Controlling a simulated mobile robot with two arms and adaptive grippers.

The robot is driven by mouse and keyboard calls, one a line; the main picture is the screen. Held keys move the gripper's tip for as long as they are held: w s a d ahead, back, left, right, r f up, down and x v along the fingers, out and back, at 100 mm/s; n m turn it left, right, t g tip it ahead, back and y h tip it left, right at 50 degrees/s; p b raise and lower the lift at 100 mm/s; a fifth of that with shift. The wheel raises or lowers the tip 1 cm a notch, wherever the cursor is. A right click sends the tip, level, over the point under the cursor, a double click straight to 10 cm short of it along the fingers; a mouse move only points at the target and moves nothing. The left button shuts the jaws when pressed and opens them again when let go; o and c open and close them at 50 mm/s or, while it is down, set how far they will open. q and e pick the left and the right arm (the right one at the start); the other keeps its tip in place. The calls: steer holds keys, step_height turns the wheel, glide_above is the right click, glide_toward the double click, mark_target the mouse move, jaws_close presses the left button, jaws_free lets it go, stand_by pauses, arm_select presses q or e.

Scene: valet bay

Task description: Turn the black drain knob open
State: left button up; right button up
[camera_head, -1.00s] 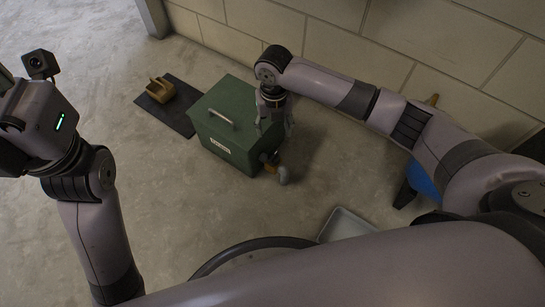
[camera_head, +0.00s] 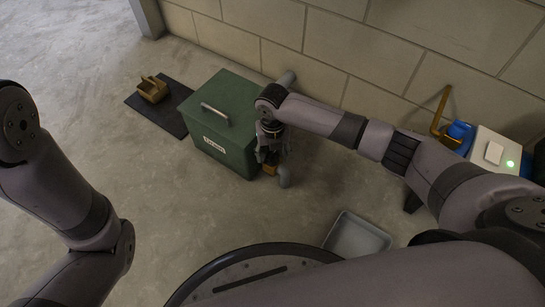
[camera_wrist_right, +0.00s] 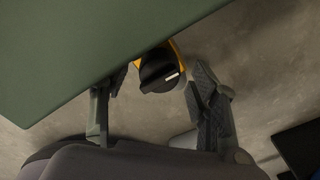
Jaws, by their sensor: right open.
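The black drain knob (camera_wrist_right: 160,70) shows in the right wrist view, with a white line on it and a yellow valve body (camera_wrist_right: 172,47) behind it. It sits at the side of the green box (camera_head: 226,158). My right gripper (camera_wrist_right: 158,92) is open, with one finger on each side of the knob. I cannot tell whether either finger touches it. In the head view the right gripper (camera_head: 270,160) is beside the box's right side and hides the knob. A grey pipe end (camera_head: 284,178) shows below it. My left gripper is out of the head view; only its arm shows.
A black mat (camera_head: 172,120) with a tan wooden caddy (camera_head: 152,89) lies left of the box. A grey tray (camera_head: 357,238) lies on the floor at front right. A block wall (camera_head: 330,50) runs behind. A white unit with a green light (camera_head: 497,151) stands at right.

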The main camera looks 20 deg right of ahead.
steer(key=shift+f, duration=0.15)
steer(key=shift+c, duration=0.6)
steer(key=c, duration=1.1)
steer(key=shift+o, duration=0.2)
